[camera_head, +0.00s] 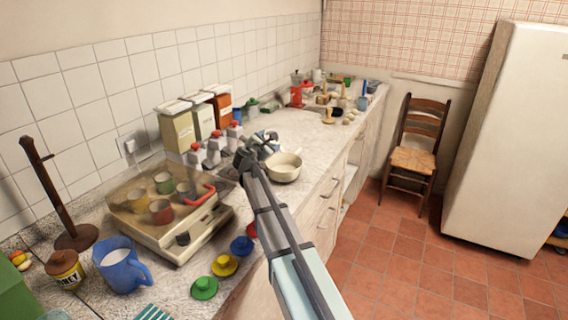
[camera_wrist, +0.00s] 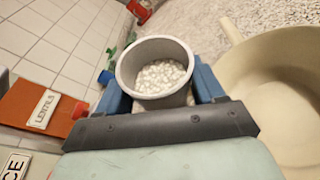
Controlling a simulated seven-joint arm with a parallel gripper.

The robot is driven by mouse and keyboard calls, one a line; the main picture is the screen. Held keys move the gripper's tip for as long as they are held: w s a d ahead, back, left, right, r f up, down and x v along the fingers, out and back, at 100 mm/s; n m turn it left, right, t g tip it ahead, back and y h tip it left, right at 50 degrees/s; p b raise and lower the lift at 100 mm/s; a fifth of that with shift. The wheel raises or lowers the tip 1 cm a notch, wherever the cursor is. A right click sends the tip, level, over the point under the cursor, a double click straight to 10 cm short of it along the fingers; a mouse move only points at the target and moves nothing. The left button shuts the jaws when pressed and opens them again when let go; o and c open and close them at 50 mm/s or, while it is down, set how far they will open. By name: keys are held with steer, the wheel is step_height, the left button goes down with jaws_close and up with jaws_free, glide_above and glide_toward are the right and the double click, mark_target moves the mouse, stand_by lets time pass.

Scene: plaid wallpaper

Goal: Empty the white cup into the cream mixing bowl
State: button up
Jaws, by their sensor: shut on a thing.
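The white cup (camera_wrist: 155,55) looks pale grey in the wrist view and sits between the blue fingers of my gripper (camera_wrist: 160,88). The gripper is shut on it. White pellets lie inside the cup, below its rim, and the cup's mouth faces the camera. The cream mixing bowl (camera_wrist: 285,95) is just right of the cup in the wrist view and looks empty where it shows. In the head view the bowl (camera_head: 284,168) stands on the counter, right beside my gripper (camera_head: 264,144). The cup is mostly hidden there by my arm.
Canisters (camera_head: 178,130) and red-topped jars (camera_head: 215,150) stand left of my gripper against the tiles. A glass-lidded case (camera_head: 165,215) with mugs, a blue jug (camera_head: 122,270) and coloured lids (camera_head: 224,265) are nearer. The counter behind the bowl (camera_head: 300,130) is fairly clear.

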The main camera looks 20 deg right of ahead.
mark_target(274, 145)
steer(key=shift+s+d+r+m+t, duration=0.15)
steer(key=shift+s+r+m+t, duration=0.2)
steer(key=shift+m, duration=0.35)
steer(key=shift+w+r, duration=0.1)
steer(key=shift+r, duration=0.05)
steer(key=shift+r+m+t+h, duration=0.25)
steer(key=shift+r+m+t, duration=0.05)
steer(key=shift+m, duration=0.5)
steer(key=shift+r+m+t+h, duration=0.25)
steer(key=shift+m+t, duration=0.1)
steer(key=shift+m, duration=0.45)
steer(key=shift+r+m+t+h, duration=0.2)
steer(key=shift+r+m+t, duration=0.1)
steer(key=shift+m, duration=0.5)
steer(key=shift+s+d+r+m+h, duration=0.15)
steer(key=shift+s+d+m+h, duration=0.15)
steer(key=shift+s, duration=0.2)
steer(key=shift+s+d+r+m+h, duration=0.1)
steer(key=shift+s+d+r+m, duration=0.1)
steer(key=shift+s+m, duration=0.25)
steer(key=shift+r+m, duration=0.1)
steer(key=shift+m, duration=0.35)
steer(key=shift+s+d+r+m+t+h+b, duration=0.2)
steer(key=shift+m+h, duration=0.3)
steer(key=shift+m, duration=0.3)
steer(key=shift+s+d+r+m+t+h+b, duration=0.15)
steer(key=shift+m+h, duration=0.35)
steer(key=shift+m, duration=0.3)
